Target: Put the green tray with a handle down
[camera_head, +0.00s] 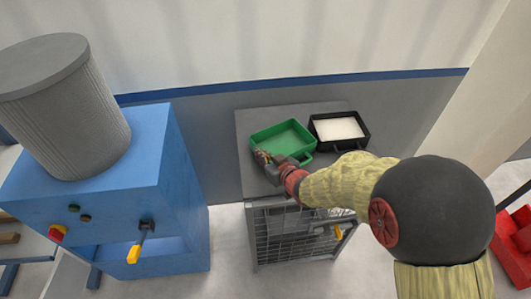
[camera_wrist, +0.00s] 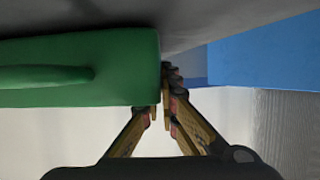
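The green tray with a handle (camera_head: 283,136) is over the left part of the grey cabinet top (camera_head: 247,123), left of a black tray. I cannot tell whether its base touches the surface. Its handle sticks out at the front right; the handle and front wall (camera_wrist: 110,60) fill the left of the wrist view. My gripper (camera_head: 263,158) is at the tray's front left corner. In the wrist view, my gripper's fingers (camera_wrist: 162,108) are close together, apparently pinching the tray's left side wall. One fingertip is hidden behind the front wall, the other shows outside.
The black tray (camera_head: 313,129) with white contents stands close on the right. A blue machine (camera_head: 180,175) with a grey cylinder (camera_head: 75,120) stands left of the cabinet. The wall is behind. A strip of cabinet top in front of the trays is clear.

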